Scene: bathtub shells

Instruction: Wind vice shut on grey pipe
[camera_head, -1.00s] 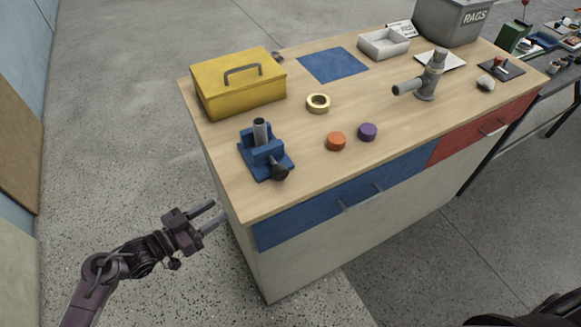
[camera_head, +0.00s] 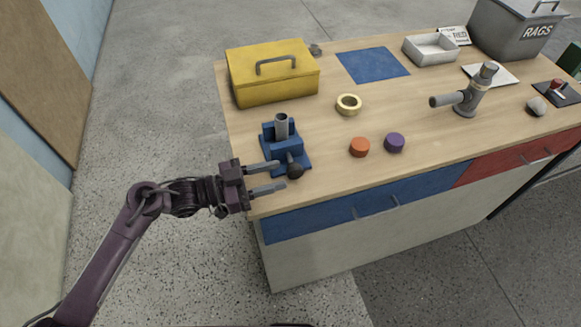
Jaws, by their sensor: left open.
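The blue vice (camera_head: 283,147) sits on the left part of the workbench, near its front left corner. The grey pipe (camera_head: 282,126) stands upright between its jaws; whether the jaws touch it I cannot tell. The vice's dark round handle (camera_head: 295,171) faces the front of the bench. My left gripper (camera_head: 275,177) is open and empty. Its two fingers point right, and their tips appear just left of the handle, one higher and one lower; contact cannot be told. My right gripper is not in view.
A yellow toolbox (camera_head: 273,75) stands behind the vice. A brass ring (camera_head: 348,105), an orange cap (camera_head: 360,147) and a purple cap (camera_head: 394,142) lie to the right. Farther right are a grey pipe fitting (camera_head: 466,98), a white tray (camera_head: 431,50) and a rags bin (camera_head: 512,30).

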